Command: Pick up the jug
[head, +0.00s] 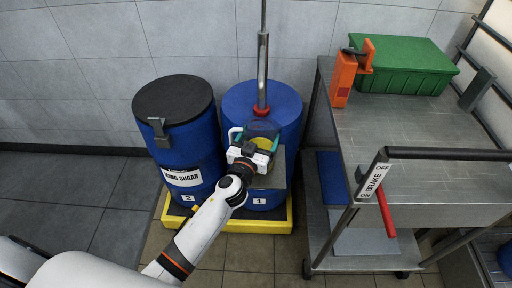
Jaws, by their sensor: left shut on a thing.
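My left gripper (255,146), white with teal fingers, reaches in from the lower left and is shut on the jug. My right gripper is not in view.
A blue drum with a black lid (174,99) stands left on a yellow pallet (240,226). A metal pump (262,75) rises from the right drum. A steel cart (415,125) at right carries a green crate (405,65) and an orange tool (344,78). Floor at left is clear.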

